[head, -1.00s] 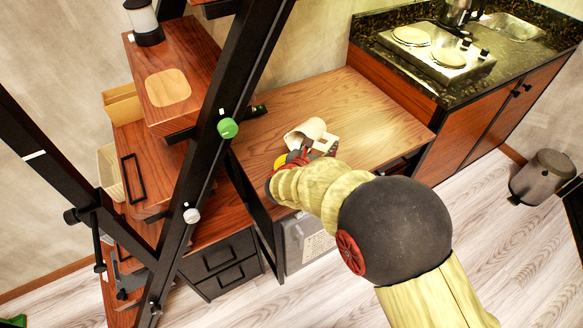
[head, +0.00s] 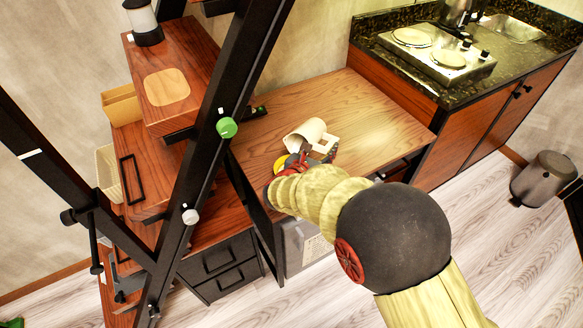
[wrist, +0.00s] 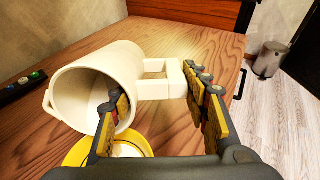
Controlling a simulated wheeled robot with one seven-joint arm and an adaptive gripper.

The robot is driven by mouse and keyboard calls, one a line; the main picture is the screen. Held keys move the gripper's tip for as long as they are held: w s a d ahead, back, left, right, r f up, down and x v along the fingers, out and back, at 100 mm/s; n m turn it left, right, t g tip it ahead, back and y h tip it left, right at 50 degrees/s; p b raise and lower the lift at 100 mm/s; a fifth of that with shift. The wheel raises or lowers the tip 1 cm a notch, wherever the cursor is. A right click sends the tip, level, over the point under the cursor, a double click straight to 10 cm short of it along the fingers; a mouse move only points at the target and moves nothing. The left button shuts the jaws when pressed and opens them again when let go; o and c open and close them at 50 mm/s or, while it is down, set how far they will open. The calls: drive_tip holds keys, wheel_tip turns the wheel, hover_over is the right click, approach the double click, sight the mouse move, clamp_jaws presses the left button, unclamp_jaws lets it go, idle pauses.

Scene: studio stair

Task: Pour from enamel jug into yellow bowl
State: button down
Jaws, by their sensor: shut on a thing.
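The cream enamel jug (wrist: 98,68) is tipped on its side in the wrist view, its open mouth facing the lower left. Its square handle (wrist: 154,88) points right, between the fingers of my gripper (wrist: 160,110), which is shut on it. In the head view the jug (head: 306,133) shows just beyond my gripper (head: 312,160). The yellow bowl (wrist: 82,150) stands below the jug's mouth, partly hidden by my left finger. The bowl also shows in the head view (head: 281,164), mostly covered by my arm. No poured contents can be made out.
The wooden table (head: 370,115) has free room right of the jug. A dark object with coloured buttons (wrist: 22,88) lies at the table's left. A black ladder-like frame (head: 205,150) rises left of the table. The counter with hotplates (head: 425,50) is behind right.

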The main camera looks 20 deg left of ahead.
drive_tip(key=shift+s+r+t, duration=0.2)
drive_tip(key=shift+s+t, duration=0.1)
idle(1.3)
drive_tip(key=shift+w, duration=0.35)
drive_tip(key=shift+w+r+g+p, duration=0.15)
drive_tip(key=shift+w+g+p, duration=0.05)
drive_tip(key=shift+g+p, duration=0.45)
drive_tip(key=g+p, duration=0.1)
drive_tip(key=p, duration=0.3)
drive_tip(key=g+p, duration=0.1)
drive_tip(key=p, duration=0.3)
drive_tip(key=g+p, duration=0.2)
drive_tip(key=p, duration=0.3)
drive_tip(key=shift+w+d+r+y, duration=0.1)
drive_tip(key=shift+w+y, duration=0.15)
drive_tip(key=shift+y, duration=0.05)
drive_tip(key=shift+r+p, duration=0.2)
drive_tip(key=shift+p, duration=0.7)
